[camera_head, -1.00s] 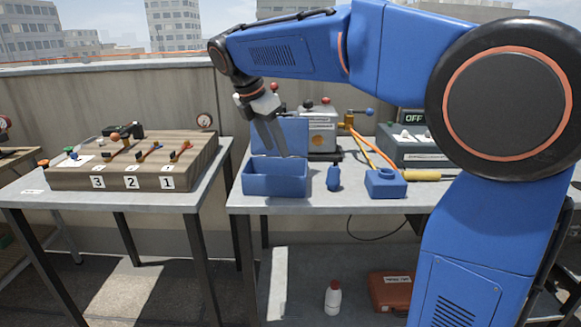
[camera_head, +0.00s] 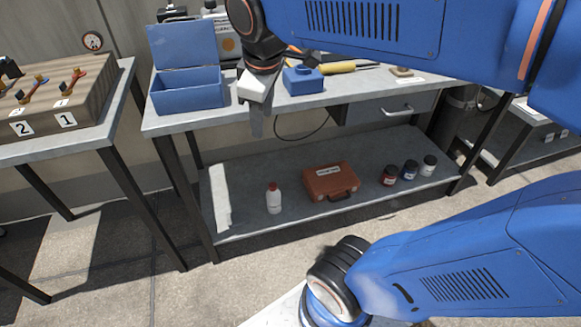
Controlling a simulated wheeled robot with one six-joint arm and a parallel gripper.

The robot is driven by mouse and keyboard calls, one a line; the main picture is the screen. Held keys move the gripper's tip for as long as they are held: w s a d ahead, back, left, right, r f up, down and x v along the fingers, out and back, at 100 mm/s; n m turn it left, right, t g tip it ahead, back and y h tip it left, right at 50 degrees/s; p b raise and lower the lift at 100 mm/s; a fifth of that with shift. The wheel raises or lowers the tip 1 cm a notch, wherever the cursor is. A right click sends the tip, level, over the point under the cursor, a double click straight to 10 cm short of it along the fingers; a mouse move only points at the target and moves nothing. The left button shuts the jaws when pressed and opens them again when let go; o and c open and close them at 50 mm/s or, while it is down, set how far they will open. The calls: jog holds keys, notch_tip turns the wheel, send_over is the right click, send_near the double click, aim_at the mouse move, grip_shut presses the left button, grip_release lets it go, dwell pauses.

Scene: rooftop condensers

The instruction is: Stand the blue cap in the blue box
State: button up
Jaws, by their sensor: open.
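The blue box (camera_head: 188,98) stands at the left of the grey workbench top with its lid raised at the back. I see its front wall and part of its inside. My gripper (camera_head: 257,122) points down just right of the box, in front of the bench's front edge in the picture. It is open, and I see no object in it. A small upright blue piece, possibly the blue cap, stood between the box and a blue block in the earlier view; my gripper now covers that spot. The blue block (camera_head: 302,82) with a round raised top is right of my gripper.
A yellow-handled tool (camera_head: 338,67) lies behind the block. The lower shelf holds a white bottle with a red top (camera_head: 274,198), a brown case (camera_head: 331,182) and several small jars (camera_head: 410,170). A wooden switch panel (camera_head: 75,108) stands on the left table.

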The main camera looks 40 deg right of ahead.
jog(key=s+d+f+m+t+y, duration=0.1)
jog(key=s+f+m, duration=0.7)
jog(key=s+f, duration=0.1)
jog(key=shift+s+t, duration=0.25)
jog(key=shift+t, duration=0.05)
dwell(0.6)
